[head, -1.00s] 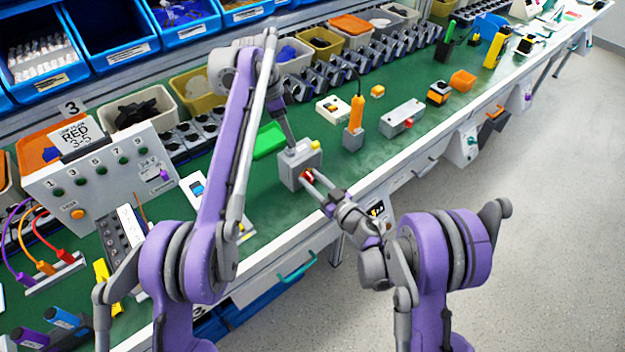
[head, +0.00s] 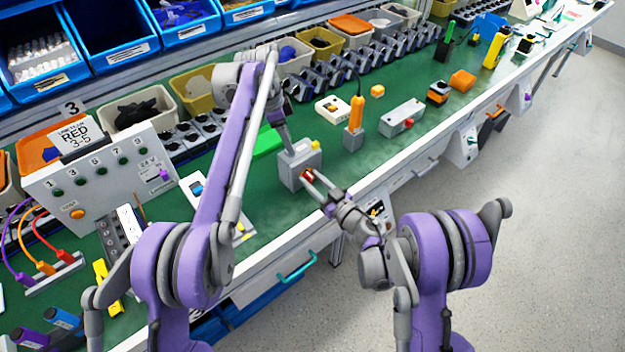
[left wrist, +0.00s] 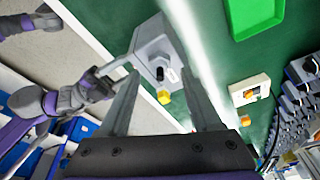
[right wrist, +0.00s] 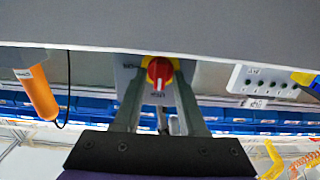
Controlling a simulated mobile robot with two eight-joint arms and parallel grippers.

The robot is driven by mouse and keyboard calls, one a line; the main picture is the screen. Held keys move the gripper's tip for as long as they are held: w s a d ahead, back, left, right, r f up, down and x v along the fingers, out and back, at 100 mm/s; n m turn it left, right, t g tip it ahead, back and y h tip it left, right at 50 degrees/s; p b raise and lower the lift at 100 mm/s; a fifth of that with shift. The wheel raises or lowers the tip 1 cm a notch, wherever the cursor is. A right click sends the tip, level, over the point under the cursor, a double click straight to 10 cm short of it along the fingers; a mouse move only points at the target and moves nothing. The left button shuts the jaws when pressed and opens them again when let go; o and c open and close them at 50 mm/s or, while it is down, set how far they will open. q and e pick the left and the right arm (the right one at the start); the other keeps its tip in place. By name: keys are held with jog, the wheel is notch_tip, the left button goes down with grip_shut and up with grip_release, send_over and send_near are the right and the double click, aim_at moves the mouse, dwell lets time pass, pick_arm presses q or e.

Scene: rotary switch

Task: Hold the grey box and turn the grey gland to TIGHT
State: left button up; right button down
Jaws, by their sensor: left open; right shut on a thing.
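The grey box (head: 292,174) stands on the green bench top near its front edge. A red knob (right wrist: 159,72) on a yellow plate is on its front face, between the fingertips of my right gripper (head: 311,181), which is shut on it. My left gripper (head: 287,145) is open above the box, pointing down. In the left wrist view the box (left wrist: 153,45) lies beyond and between the open fingers. Its top carries a dark part, a small white label and a yellow piece (head: 315,145). I cannot make out the gland for sure or read its marking.
An orange-handled tool in a grey holder (head: 354,136) and a grey box with a red button (head: 402,118) stand to the right. A green tray (head: 267,140) lies behind. A panel with several green sockets (head: 100,172) stands at the left.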

pick_arm(q)
jog(key=shift+a+x, duration=0.15)
jog(key=shift+x, duration=0.55)
jog(key=shift+a+x, duration=0.15)
jog(key=shift+x, duration=0.5)
jog(key=shift+f, duration=0.1)
grip_shut()
